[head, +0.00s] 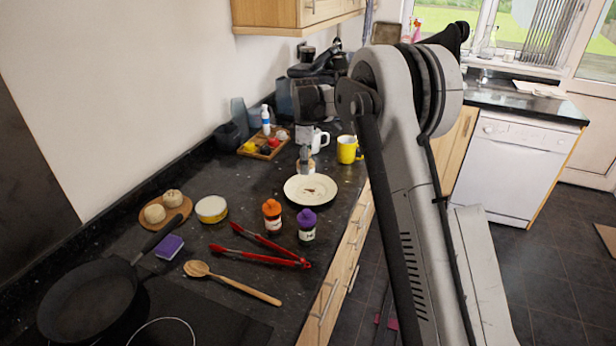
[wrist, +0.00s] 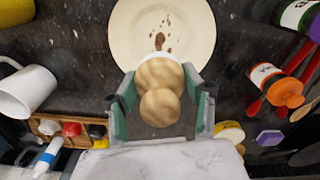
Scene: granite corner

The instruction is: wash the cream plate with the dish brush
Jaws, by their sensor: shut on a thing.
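The cream plate (head: 327,196) lies flat on the dark counter, with brown stains near its middle; it also fills the top middle of the wrist view (wrist: 128,40). My gripper (wrist: 160,84) is shut on the dish brush (wrist: 159,106), a round wooden knob on a wider wooden head with a little white below. In the head view, my gripper (head: 304,154) and the brush (head: 306,169) are at the plate's far edge, and the brush seems upright. Its underside is hidden, so I cannot tell whether it touches the plate.
A yellow mug (head: 347,150) and a white mug (head: 320,139) stand behind the plate. An orange-capped jar (head: 272,217), a purple-capped jar (head: 307,226), red tongs (head: 262,256) and a wooden spoon (head: 235,283) are nearer. A wooden tray (head: 250,151) sits back left.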

